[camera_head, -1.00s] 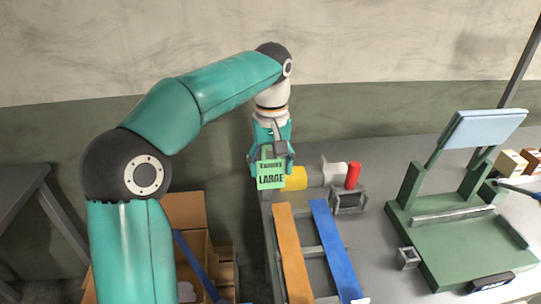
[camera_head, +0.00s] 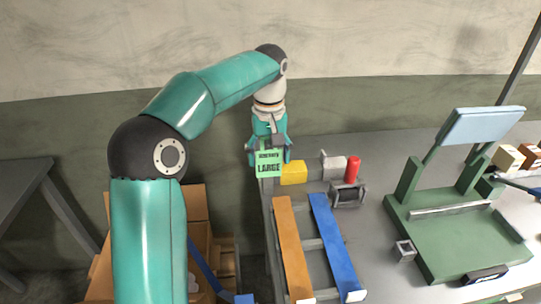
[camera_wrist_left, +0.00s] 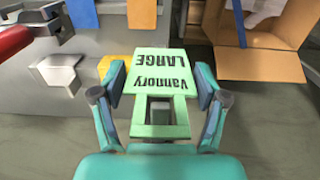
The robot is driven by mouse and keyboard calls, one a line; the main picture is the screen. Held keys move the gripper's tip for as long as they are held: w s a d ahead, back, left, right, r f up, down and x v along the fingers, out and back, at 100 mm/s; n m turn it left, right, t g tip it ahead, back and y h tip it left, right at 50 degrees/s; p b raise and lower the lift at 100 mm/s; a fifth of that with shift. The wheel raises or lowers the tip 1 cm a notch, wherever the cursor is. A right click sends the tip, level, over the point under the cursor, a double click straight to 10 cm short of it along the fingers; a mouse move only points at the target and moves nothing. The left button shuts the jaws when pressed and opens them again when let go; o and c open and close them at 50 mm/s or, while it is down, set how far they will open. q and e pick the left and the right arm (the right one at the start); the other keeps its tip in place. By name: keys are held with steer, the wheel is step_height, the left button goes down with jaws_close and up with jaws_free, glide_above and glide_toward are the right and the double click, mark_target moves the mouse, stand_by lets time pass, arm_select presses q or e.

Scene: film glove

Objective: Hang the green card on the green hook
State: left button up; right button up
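The green card (camera_head: 269,164), printed "Vannory LARGE", is at the far left corner of the grey bench in the head view. In the left wrist view the card (camera_wrist_left: 160,75) lies between my fingers, its text upside down and a rectangular cutout at its near end. My left gripper (camera_head: 270,148) is over it with fingers spread to either side. The wrist view shows a finger along each side edge (camera_wrist_left: 160,88); whether they touch the card is hard to tell. A green hook cannot be clearly told apart from the card. My right gripper is not in view.
Beside the card are a yellow block (camera_head: 293,173), a pale grey block (camera_head: 333,167) and a red cylinder (camera_head: 353,169). Orange (camera_head: 291,245) and blue (camera_head: 336,245) strips lie in front. A green stand (camera_head: 460,238) is at right; a cardboard box (camera_head: 198,235) is below left.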

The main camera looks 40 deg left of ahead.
arm_select(q)
steer(key=shift+o, duration=0.8)
steer(key=shift+r, duration=0.25)
step_height(320, 180, up, 16)
steer(key=p, duration=0.6)
steer(key=shift+a+r, duration=0.15)
steer(key=shift+r, duration=0.05)
